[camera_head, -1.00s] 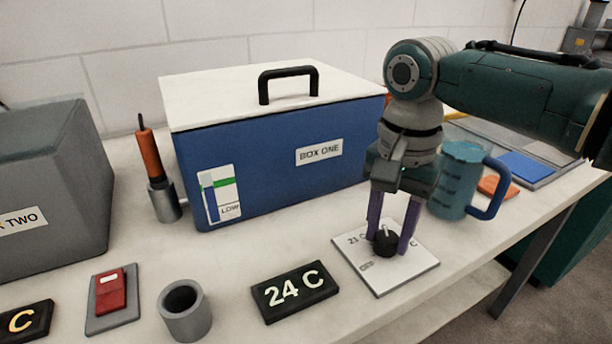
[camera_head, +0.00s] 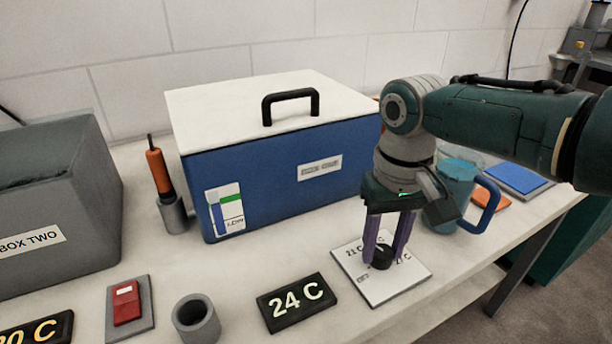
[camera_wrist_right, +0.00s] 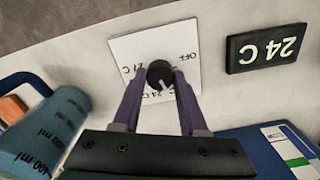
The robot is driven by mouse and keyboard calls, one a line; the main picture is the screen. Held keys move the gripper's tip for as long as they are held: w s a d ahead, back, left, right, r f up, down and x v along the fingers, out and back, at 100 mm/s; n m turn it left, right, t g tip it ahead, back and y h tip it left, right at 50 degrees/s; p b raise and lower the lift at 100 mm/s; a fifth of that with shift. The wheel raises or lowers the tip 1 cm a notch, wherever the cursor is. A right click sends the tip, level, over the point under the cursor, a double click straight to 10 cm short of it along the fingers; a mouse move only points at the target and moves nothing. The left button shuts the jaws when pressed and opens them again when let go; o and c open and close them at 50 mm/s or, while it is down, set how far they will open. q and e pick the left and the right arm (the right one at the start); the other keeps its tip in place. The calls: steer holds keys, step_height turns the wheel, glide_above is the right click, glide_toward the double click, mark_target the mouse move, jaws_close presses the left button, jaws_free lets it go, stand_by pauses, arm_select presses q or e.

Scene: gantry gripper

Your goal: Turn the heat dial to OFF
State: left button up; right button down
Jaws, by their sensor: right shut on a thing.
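The heat dial (camera_head: 381,258) is a small black knob with a pale pointer mark. It stands on a white plate (camera_head: 402,289) with printed labels; OFF shows at the plate's upper right in the right wrist view, with temperature marks at the left and below the knob. In that view the dial (camera_wrist_right: 159,74) has its pale mark toward the lower right, away from OFF. My right gripper (camera_head: 385,260) points down with its purple fingers on either side of the knob, shut on it. My left gripper is in neither view.
A black 24 C sign (camera_head: 297,302) and a grey cup (camera_head: 196,319) lie left of the plate. The blue BOX ONE (camera_head: 270,180) stands behind, and a teal mug (camera_head: 455,185) stands behind right. The table's front edge is close to the plate.

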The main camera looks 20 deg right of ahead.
steer(key=n, duration=0.4)
steer(key=shift+n+p, duration=0.3)
steer(key=n, duration=0.3)
steer(key=shift+n, duration=0.4)
steer(key=n, duration=0.4)
steer(key=shift+n, duration=1.2)
steer(key=shift+c, duration=2.2)
jaws_free()
